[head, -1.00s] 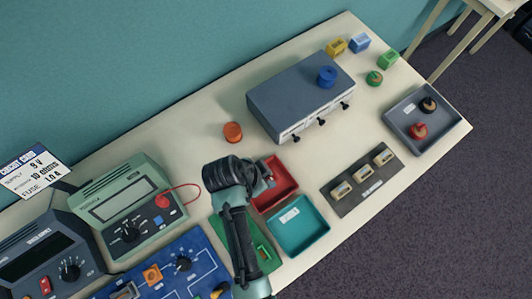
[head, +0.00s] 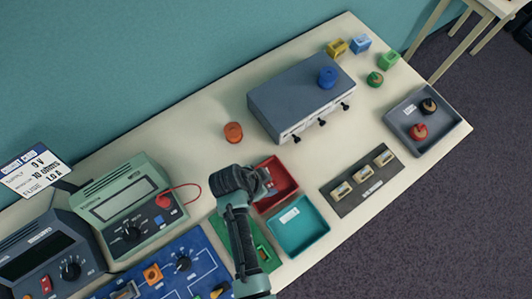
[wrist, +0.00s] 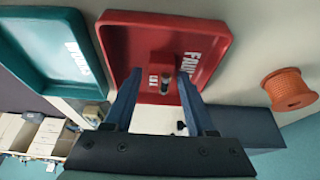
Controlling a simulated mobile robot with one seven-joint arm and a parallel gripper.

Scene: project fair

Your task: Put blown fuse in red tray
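The red tray (head: 284,170) stands at the table's middle, beside a teal tray (head: 300,228). The red tray (wrist: 205,22) fills the top middle of the wrist view, with white lettering on its floor. A small red block with a dark, glassy tube (wrist: 165,82), seemingly the fuse, shows against the tray floor. My gripper (wrist: 159,76) points into the red tray, its two blue fingers spread on either side of this block with gaps visible. Whether the block rests on the floor is hard to tell. In the head view my gripper (head: 266,184) is over the tray's left part.
An orange spool (head: 233,132) and a grey box (head: 300,95) stand behind the red tray. A dark panel with three beige holders (head: 362,180) lies to the right. A green meter (head: 125,205) and blue circuit board (head: 165,270) are on the left.

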